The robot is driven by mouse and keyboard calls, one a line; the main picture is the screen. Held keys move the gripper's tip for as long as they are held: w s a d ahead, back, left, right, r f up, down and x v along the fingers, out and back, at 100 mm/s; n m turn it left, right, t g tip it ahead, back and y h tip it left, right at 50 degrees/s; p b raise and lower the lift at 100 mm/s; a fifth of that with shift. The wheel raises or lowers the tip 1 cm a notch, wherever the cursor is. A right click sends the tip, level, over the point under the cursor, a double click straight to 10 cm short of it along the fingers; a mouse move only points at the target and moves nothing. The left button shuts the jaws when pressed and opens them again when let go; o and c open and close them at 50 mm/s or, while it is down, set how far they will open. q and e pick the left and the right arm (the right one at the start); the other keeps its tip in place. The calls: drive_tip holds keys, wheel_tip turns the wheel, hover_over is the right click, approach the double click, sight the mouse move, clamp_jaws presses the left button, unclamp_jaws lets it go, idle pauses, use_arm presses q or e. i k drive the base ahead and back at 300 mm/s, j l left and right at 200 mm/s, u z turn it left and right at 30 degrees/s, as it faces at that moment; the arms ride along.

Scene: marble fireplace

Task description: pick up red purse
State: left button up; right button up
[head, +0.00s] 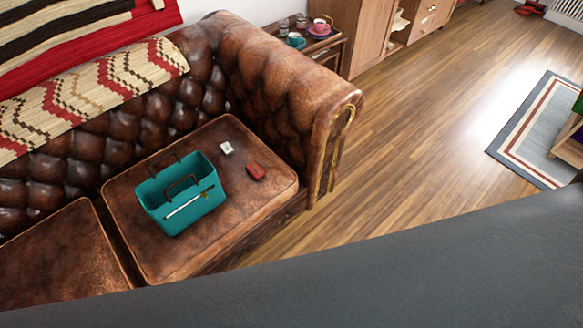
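A small red purse (256,171) lies on the right seat cushion of a brown leather sofa (222,252). It is near the cushion's right side, close to the armrest. A teal basket (168,218) with dark handles stands on the same cushion to its left. A small white box (227,148) lies just behind and left of the purse, apart from it. Neither of my grippers shows in the head view.
The tufted armrest (285,85) rises right of the purse. A side table with cups (320,28) stands behind it. A wide dark surface crosses the bottom foreground. Wooden floor (420,135) is clear at right, with a striped rug (518,118) beyond.

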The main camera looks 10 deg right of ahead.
sight(254, 169)
drive_tip(key=i+l, duration=0.2)
drive_tip(key=i+l+u, duration=0.15)
drive_tip(key=l, duration=0.3)
drive_tip(key=i+l, duration=0.2)
drive_tip(key=i+l+u, duration=0.15)
drive_tip(key=l, duration=0.3)
drive_tip(key=i+l, duration=0.15)
drive_tip(key=l, duration=0.2)
drive_tip(key=i+l+u, duration=0.15)
drive_tip(key=l, duration=0.2)
drive_tip(key=i+l, duration=0.15)
drive_tip(key=l, duration=0.25)
